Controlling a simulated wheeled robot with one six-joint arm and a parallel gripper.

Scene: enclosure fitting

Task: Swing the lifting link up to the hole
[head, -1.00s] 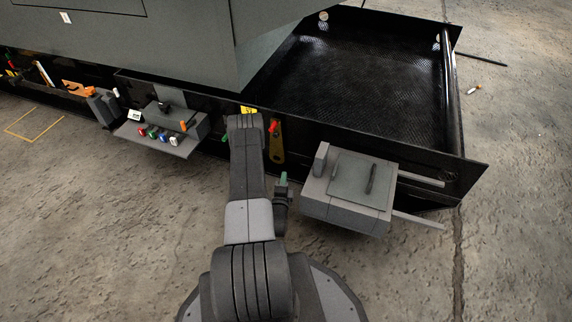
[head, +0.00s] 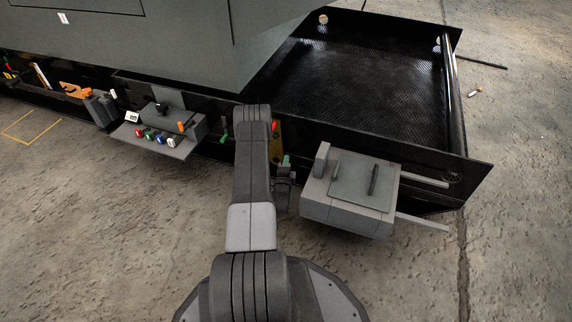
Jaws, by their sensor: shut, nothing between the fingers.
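The lifting link appears to be the tan-yellow upright plate (head: 275,150) on the dark side panel. A red knob (head: 275,127) shows at its upper end. My arm covers its left side. My gripper (head: 286,161), with green at its tip, is in front of the panel, just below and right of the plate's lower end. It is shut and empty. I cannot tell whether it touches the plate. I cannot make out the hole; part of the panel is hidden behind my arm.
A grey box with two rods (head: 347,190) stands close to the right of my gripper. A grey shelf with coloured knobs (head: 160,138) sticks out at left. A green handle (head: 224,138) is left of my arm. The black open tray (head: 365,85) lies behind. Floor at front left is free.

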